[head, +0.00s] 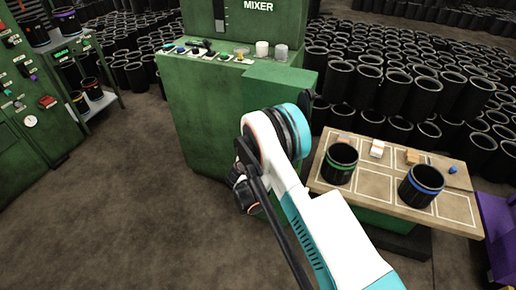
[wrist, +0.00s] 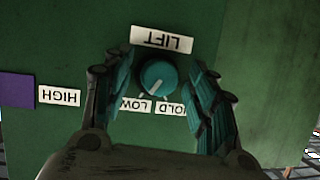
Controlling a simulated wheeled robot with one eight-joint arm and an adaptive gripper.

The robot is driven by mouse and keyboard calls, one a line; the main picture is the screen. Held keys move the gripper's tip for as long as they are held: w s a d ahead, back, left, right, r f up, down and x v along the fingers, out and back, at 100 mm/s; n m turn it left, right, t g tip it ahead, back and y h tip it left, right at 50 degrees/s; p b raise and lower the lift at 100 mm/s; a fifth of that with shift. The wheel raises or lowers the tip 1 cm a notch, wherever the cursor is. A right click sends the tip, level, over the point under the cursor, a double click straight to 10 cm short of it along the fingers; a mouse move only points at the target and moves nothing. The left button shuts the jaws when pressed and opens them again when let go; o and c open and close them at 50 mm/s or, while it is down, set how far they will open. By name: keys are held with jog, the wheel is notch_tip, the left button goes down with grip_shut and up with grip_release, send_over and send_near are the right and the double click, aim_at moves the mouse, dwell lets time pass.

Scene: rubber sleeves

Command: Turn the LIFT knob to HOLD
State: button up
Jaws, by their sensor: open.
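The LIFT knob (wrist: 158,76) is a round teal knob on a green panel in the wrist view, which shows the labels upside down. The LIFT label (wrist: 162,40) is above it in the picture. The LOW label (wrist: 133,105) is below left of it and the HOLD label (wrist: 172,108) below right, partly covered by a finger. A pale mark shows at the knob's lower edge; I cannot tell surely which label it points to. My gripper (wrist: 161,92) is open, with one finger on each side of the knob; contact is unclear. In the head view my arm hides the knob.
A HIGH label (wrist: 59,96) and a purple patch (wrist: 16,91) are left on the panel. The green mixer (head: 215,100) stands ahead of my arm. A table (head: 395,207) with two black sleeves is at right. Floor is clear at left.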

jog(key=c, duration=1)
jog(key=shift+c, duration=0.2)
jog(key=shift+a, duration=0.1)
jog(key=n+h, duration=0.2)
jog(key=n+g+h, duration=0.1)
jog(key=n+h, duration=0.1)
jog(key=n, duration=0.1)
jog(key=n+h, duration=0.1)
jog(key=n, duration=0.2)
jog(key=shift+w+a+h, duration=0.1)
jog(key=shift+a+h, duration=0.15)
jog(key=shift+h, duration=0.15)
jog(key=o, duration=1)
